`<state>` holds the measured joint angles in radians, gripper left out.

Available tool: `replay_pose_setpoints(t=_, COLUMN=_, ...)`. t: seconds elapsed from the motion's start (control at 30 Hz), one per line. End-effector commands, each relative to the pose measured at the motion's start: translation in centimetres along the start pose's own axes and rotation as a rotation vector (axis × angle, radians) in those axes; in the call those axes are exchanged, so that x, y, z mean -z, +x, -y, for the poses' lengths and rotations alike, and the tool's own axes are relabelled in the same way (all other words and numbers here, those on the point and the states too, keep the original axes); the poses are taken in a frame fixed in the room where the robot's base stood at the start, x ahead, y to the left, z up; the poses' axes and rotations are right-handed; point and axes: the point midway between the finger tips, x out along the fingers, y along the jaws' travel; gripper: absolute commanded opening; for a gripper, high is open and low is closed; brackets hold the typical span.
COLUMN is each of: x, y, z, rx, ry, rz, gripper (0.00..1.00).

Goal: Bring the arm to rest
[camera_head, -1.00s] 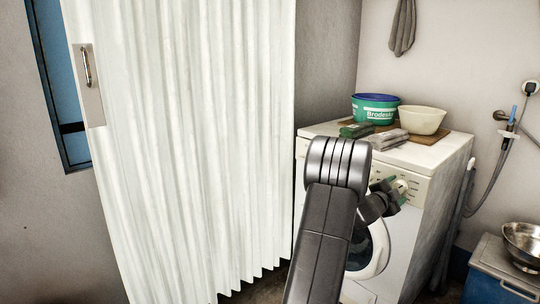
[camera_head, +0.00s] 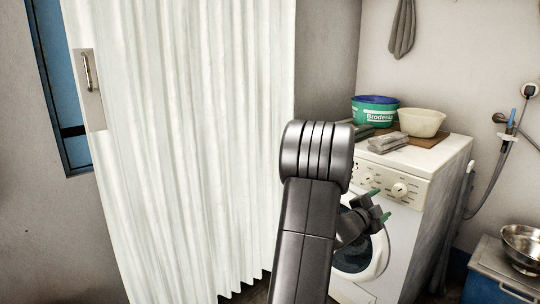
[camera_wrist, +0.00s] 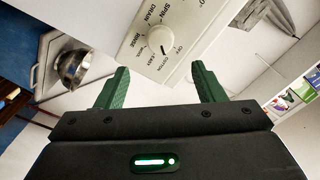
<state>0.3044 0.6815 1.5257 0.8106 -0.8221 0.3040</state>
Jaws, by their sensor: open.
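My gripper (camera_head: 380,205) is in front of the washing machine's upper front, below its control panel, in the head view. Its two green-tipped fingers stand apart with nothing between them. In the wrist view my gripper (camera_wrist: 160,85) shows open and empty, with the machine's dial (camera_wrist: 162,38) beyond the fingers. The white washing machine (camera_head: 425,200) has a round door (camera_head: 375,262), partly hidden by my arm. I cannot tell the exact gap between the fingers and the panel.
On the machine stand a green tub (camera_head: 375,112), a cream bowl (camera_head: 421,122) and folded cloths (camera_head: 388,144). A white pleated curtain (camera_head: 190,140) hangs at left. A metal bowl (camera_head: 522,246) sits on a cabinet at right. A shower hose (camera_head: 490,175) hangs on the wall.

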Motion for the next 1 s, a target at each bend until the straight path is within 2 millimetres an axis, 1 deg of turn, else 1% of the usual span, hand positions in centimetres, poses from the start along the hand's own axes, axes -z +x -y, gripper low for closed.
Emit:
replay_pose_setpoints(t=0.03, x=0.0, y=-1.0, z=0.2, rx=0.001, ry=0.0, rz=0.003, gripper=0.63)
replay_pose_setpoints(t=0.17, x=0.0, y=-3.1, z=0.1, rx=0.0, ry=0.0, rz=0.003, gripper=0.63)
replay_pose_setpoints(t=0.23, x=-0.1, y=-1.8, z=-0.1, rx=-0.001, ry=0.002, rz=-0.002, gripper=0.63)
replay_pose_setpoints(t=0.8, x=0.0, y=8.5, z=-0.1, rx=0.001, ry=0.002, rz=-0.003, gripper=0.63)
replay_pose_setpoints(t=0.97, x=0.1, y=11.1, z=-0.1, rx=0.002, ry=0.001, rz=-0.004, gripper=0.63)
replay_pose_setpoints(t=1.0, x=0.3, y=10.9, z=0.4, rx=0.0, ry=-0.046, rz=0.0, gripper=0.63)
